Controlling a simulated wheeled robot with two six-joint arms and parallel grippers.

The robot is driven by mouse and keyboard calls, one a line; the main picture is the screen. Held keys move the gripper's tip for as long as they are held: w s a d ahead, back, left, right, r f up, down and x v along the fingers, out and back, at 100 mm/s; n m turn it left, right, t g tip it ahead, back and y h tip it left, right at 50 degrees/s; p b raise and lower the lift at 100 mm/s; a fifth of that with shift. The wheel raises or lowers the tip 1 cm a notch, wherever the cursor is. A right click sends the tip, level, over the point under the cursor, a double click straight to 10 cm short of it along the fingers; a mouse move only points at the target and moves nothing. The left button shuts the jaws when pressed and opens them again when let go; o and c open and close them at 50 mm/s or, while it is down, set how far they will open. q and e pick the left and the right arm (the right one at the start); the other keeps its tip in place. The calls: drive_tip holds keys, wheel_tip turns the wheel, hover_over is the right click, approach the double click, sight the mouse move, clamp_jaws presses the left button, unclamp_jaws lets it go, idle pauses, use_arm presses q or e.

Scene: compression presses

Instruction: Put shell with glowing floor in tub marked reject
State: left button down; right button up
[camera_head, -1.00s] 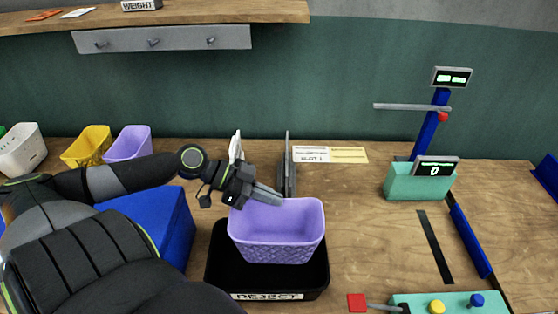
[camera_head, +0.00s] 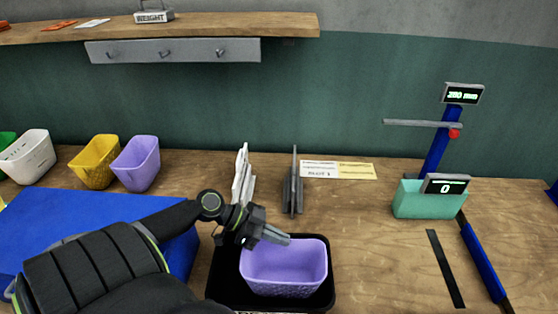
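The purple shell (camera_head: 284,273), a basket with a patterned wall, sits low inside the black tub (camera_head: 222,275) at the front centre. No glow is clear on the part of its inside that shows. The tub's label is nearly all cut off by the lower edge, so I cannot read it. My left gripper (camera_head: 277,240) is at the shell's back left rim, its fingers closed on that rim. Whether the shell rests on the tub floor is hidden. My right gripper is out of view.
White (camera_head: 28,157), yellow (camera_head: 95,162) and another purple basket (camera_head: 137,164) stand at the back left. Upright grey plates (camera_head: 293,188) stand behind the tub. A teal bin (camera_head: 423,200) sits by the blue gauge post (camera_head: 441,145).

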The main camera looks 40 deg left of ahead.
use_arm(q)
drive_tip(key=shift+f, duration=0.25)
drive_tip(key=shift+f, duration=0.2)
drive_tip(key=c, duration=1.6)
unclamp_jaws()
drive_tip(key=shift+r, duration=0.1)
drive_tip(key=shift+r, duration=0.15)
drive_tip(key=shift+s+a+r, duration=0.15)
drive_tip(key=shift+s+a, duration=0.2)
drive_tip(key=shift+a, duration=0.1)
drive_tip(key=shift+v, duration=3.2)
drive_tip(key=shift+d, duration=0.1)
